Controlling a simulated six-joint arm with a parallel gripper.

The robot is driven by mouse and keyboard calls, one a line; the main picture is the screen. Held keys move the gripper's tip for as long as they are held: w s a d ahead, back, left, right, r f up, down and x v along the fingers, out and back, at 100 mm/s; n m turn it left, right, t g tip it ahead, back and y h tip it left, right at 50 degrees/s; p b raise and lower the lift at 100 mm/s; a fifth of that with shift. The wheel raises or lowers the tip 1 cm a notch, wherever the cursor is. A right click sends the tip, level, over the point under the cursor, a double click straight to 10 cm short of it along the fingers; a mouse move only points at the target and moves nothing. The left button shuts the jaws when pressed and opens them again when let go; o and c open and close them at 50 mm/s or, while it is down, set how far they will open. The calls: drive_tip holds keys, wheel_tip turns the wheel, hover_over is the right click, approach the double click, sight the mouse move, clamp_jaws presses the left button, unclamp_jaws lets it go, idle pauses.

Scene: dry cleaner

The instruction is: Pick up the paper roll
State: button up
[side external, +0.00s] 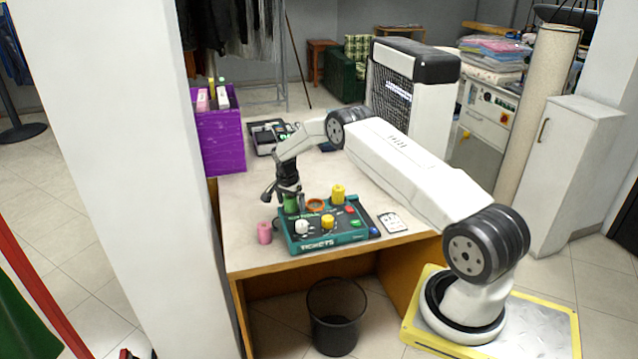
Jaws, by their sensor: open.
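My gripper (286,193) points down over the back left of a dark green box marked TICKETS (330,239). Its fingers are open, around or just above a green cylinder (291,205); I cannot tell whether they touch it. Several small roll-like pieces stand on the box: a white one (302,227), a yellow one (327,222) and a taller yellow one (338,194). An orange ring (315,205) lies behind them. A pink cylinder (264,233) stands on the table left of the box. I cannot tell which piece is the paper roll.
A white card or device (392,222) lies right of the box. A purple bin (222,140) stands at the table's back left, beside a dark tray (268,137). A black waste basket (336,312) stands below the front edge. The tabletop (240,190) is clear behind the box.

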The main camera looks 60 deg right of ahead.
idle(0.3)
drive_tip(key=c, duration=1.3)
drive_tip(key=shift+c, duration=0.2)
drive_tip(key=shift+r, duration=0.15)
drive_tip(key=shift+r, duration=1.45)
drive_tip(key=s+a+r, duration=0.6)
drive_tip(key=s+r, duration=0.3)
drive_tip(key=s, duration=0.3)
drive_tip(key=shift+s+r, duration=0.25)
drive_tip(key=shift+r, duration=0.15)
drive_tip(key=shift+a, duration=0.1)
